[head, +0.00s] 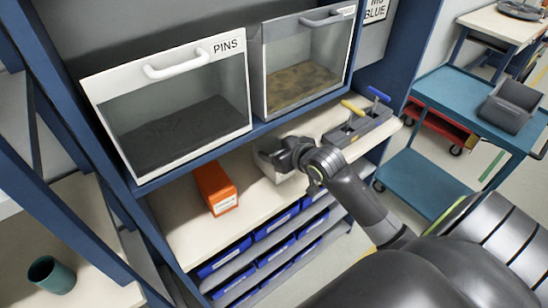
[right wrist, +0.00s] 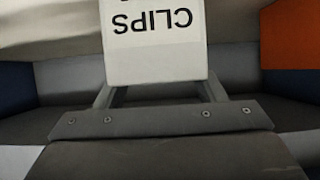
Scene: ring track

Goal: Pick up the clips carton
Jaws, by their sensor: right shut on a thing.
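The clips carton (right wrist: 153,58) is white with the word CLIPS, upside down in the right wrist view. It sits between the two fingers of my right gripper (right wrist: 158,92), which is shut on it. In the head view my right gripper (head: 274,156) is over the pale shelf, below the two clear-fronted bins. There the carton is mostly hidden by the gripper, and I cannot tell whether it touches the shelf. My left gripper is not in view.
An orange carton (head: 214,187) stands left on the shelf (head: 185,228). A grey holder (head: 357,127) with yellow and blue handles is to the right. The PINS bin (head: 175,115) and another bin (head: 303,68) are above. Blue trays (head: 275,224) lie below.

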